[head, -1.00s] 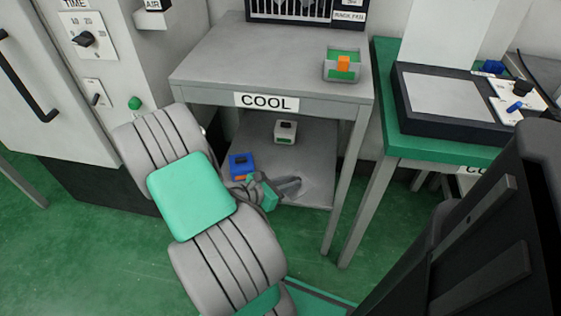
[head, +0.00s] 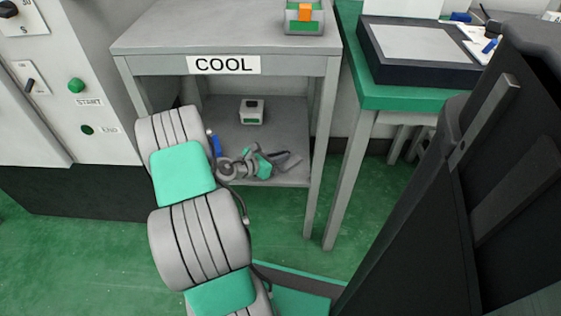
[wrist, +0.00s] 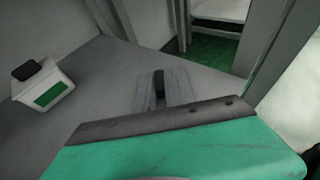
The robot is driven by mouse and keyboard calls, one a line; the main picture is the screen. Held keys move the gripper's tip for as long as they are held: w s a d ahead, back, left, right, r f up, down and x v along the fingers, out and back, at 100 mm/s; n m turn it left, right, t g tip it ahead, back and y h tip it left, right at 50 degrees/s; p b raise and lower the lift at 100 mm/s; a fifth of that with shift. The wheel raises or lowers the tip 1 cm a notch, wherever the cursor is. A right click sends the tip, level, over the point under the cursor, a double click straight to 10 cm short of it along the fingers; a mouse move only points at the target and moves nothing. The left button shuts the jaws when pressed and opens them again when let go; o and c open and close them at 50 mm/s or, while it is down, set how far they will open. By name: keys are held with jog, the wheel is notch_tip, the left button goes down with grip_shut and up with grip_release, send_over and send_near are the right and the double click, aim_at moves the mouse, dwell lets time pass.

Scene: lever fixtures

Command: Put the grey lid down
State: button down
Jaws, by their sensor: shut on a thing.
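My gripper (head: 287,163) is inside the lower bay of the COOL table, low over its lower shelf (head: 285,115). In the wrist view my gripper (wrist: 163,88) has its grey fingers close together on a narrow dark piece. That piece fits the grip of the grey lid, but the lid's plate cannot be told apart from the fingers and the grey shelf. Whether it touches the shelf is unclear. A white box with a black knob and green label (head: 251,112) stands behind the gripper; it also shows at the left of the wrist view (wrist: 42,86).
A blue box (head: 215,145) on the shelf is mostly hidden by my arm. Table legs (head: 322,150) flank the bay on the right. A grey tray with an orange block (head: 304,16) stands on the tabletop. Bare shelf lies around the white box.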

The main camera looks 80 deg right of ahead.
jog(key=c, duration=1.9)
grip_release()
jog(key=shift+f, duration=0.1)
jog(key=o, duration=0.5)
